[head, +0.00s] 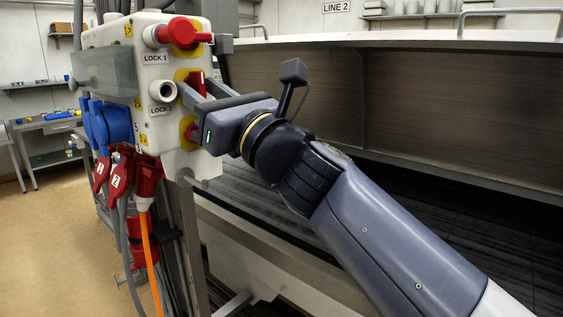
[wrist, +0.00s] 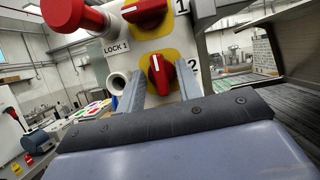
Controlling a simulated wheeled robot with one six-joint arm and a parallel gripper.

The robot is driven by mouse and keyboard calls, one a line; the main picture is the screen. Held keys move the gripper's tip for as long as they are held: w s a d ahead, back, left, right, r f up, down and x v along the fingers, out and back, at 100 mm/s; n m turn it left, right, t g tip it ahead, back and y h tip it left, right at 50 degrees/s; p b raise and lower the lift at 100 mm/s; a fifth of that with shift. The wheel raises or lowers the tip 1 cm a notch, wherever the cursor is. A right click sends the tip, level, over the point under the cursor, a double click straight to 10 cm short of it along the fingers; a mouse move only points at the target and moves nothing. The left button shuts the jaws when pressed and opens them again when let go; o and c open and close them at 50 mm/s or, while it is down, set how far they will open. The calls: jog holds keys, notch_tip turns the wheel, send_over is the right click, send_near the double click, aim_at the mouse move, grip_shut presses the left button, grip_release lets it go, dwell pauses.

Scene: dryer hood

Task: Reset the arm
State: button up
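My gripper (head: 197,88) is at the front of a white switch box (head: 138,60), fingers pointing at it. In the wrist view the gripper (wrist: 160,76) is open, its two grey fingers apart on either side of the red rotary switch 2 (wrist: 160,74). The switch's handle is upright on a yellow plate. I cannot tell whether the fingers touch it. Red switch 1 (wrist: 145,12) is above, its handle lying sideways. A red part (head: 180,33) fills LOCK 1. The white ring by the LOCK 2 label (head: 162,91) is empty.
Blue sockets (head: 110,125) and red plugs (head: 121,177) with cables, one orange (head: 150,255), are left of and below my gripper. The dark conveyor bed (head: 260,205) and hood panel (head: 290,90) are right and behind. Floor at left is clear.

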jog(key=n, duration=0.2)
jog(key=n+g+y+p, duration=0.1)
jog(key=shift+d+r, duration=0.25)
jog(key=n+g+p, duration=0.1)
jog(key=n, duration=0.1)
jog(key=n+g+p, duration=0.1)
jog(key=n, duration=0.2)
jog(key=shift+w+y, duration=0.1)
jog(key=shift+y, duration=0.2)
jog(key=n+g+p, duration=0.1)
jog(key=n+g, duration=0.1)
jog(key=n, duration=0.1)
jog(key=shift+p, duration=0.3)
jog(key=shift+f+n, duration=0.15)
jog(key=shift+n, duration=0.45)
